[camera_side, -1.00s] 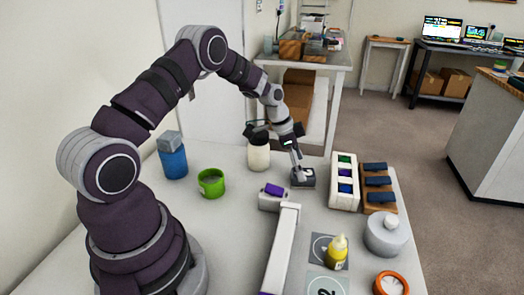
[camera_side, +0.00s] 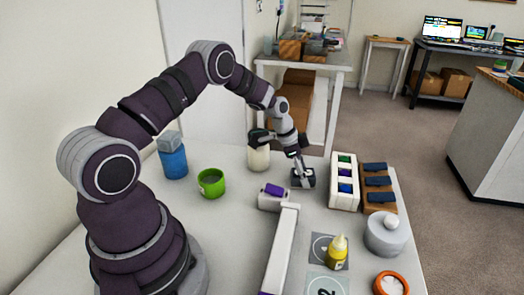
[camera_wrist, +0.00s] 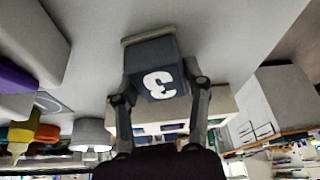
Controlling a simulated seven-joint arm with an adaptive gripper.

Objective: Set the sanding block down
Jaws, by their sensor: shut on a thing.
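A white tray (camera_side: 343,204) and a wooden rack with dark blue blocks (camera_side: 378,182) stand right. A white holder with a purple block (camera_side: 275,189) is close in front. A white jar (camera_side: 259,157) stands behind; a green mug (camera_side: 211,184) and blue bottle (camera_side: 173,162) are left.

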